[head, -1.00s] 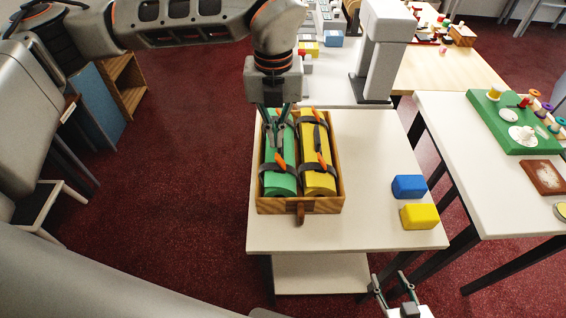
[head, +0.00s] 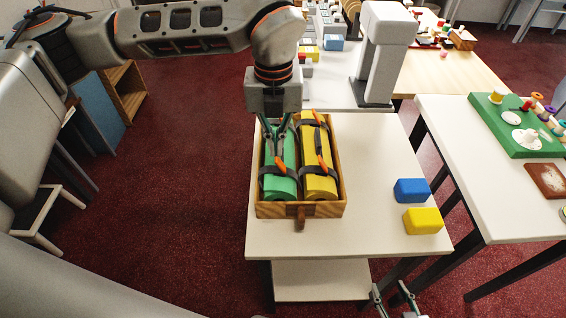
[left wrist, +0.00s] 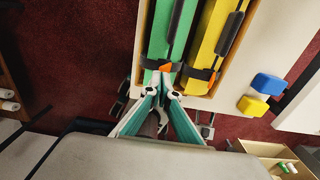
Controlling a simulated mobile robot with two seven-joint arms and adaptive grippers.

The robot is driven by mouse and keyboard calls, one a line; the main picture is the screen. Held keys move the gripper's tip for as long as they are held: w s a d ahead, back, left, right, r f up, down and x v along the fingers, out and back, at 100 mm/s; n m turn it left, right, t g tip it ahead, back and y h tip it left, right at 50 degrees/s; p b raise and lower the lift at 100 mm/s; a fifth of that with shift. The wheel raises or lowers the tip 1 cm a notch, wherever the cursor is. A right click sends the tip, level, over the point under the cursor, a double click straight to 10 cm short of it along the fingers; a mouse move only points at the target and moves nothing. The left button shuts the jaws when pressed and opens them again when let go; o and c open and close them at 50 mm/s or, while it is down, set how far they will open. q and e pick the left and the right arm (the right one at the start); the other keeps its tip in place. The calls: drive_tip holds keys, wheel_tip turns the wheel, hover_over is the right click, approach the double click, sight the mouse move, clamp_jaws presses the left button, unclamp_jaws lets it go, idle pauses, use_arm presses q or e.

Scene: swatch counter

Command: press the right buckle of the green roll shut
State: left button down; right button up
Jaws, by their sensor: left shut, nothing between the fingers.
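The green roll (head: 279,182) lies in a wooden tray (head: 271,211), strapped by dark bands. Its near buckle (head: 281,165) has an orange tip; its far buckle is hidden behind my left gripper. My left gripper (head: 277,153) is shut and empty, pointing down over the green roll, its tips close to the near buckle. In the left wrist view the fingertips (left wrist: 161,82) are right by the orange buckle tip (left wrist: 165,67); I cannot tell whether they touch, or whether that buckle is closed. My right gripper (head: 393,298) is open and empty at the bottom edge, partly cut off.
A yellow roll (head: 319,184) with similar straps and orange-tipped buckles lies close on the right in the same tray. A blue block (head: 411,190) and a yellow block (head: 422,221) sit on the white table (head: 370,160). The table between tray and blocks is clear.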

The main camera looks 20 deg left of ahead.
sight(274, 171)
use_arm(q)
drive_tip(key=shift+f, duration=0.1)
idle(0.6)
drive_tip(key=shift+f+b, duration=0.7)
drive_tip(key=shift+f, duration=0.2)
drive_tip(key=shift+s+a+f+b, duration=0.15)
drive_tip(key=shift+f+b, duration=0.3)
drive_tip(key=shift+f, duration=0.35)
drive_tip(key=shift+w+a+f+b, duration=0.15)
drive_tip(key=shift+f+b, duration=0.25)
drive_tip(key=shift+f, duration=0.35)
drive_tip(key=shift+r, duration=0.1)
drive_tip(key=shift+r+p, duration=1)
drive_tip(key=shift+r, duration=0.65)
wheel_tip(274, 171, up, 5)
drive_tip(key=shift+s+f+p, duration=0.1)
drive_tip(key=shift+f+p, duration=0.1)
drive_tip(key=shift+p, duration=1)
